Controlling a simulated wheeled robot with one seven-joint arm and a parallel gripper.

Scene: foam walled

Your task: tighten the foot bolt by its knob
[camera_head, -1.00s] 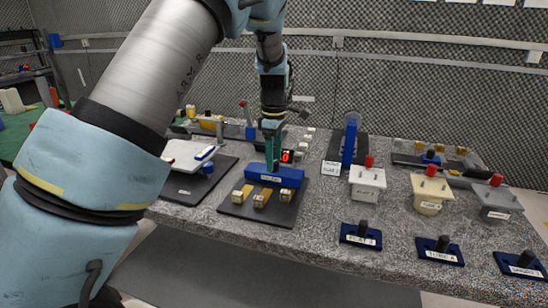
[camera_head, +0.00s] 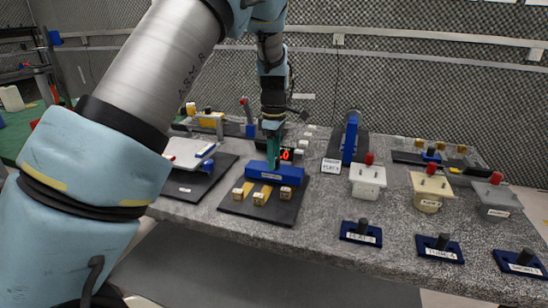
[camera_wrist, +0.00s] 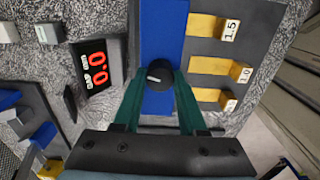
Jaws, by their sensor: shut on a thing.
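The knob (camera_wrist: 160,73) is round and black with a pale mark. It stands over a blue block (camera_wrist: 158,22) in the wrist view. My gripper (camera_wrist: 160,82) has its two green fingers shut on the knob, one on each side. In the head view my gripper (camera_head: 273,163) reaches down to the blue block (camera_head: 275,174), which lies on a dark board (camera_head: 238,207). The knob is hidden there by the fingers. The bolt's shaft is hidden in both views.
Yellow strips with tags such as 1.5 and 1.0 (camera_wrist: 243,74) lie beside the block. A red-digit display (camera_wrist: 96,70) reads 0.0. A white tray (camera_head: 187,152) is to the left. A blue upright (camera_head: 350,140) and lidded pots (camera_head: 367,180) stand to the right.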

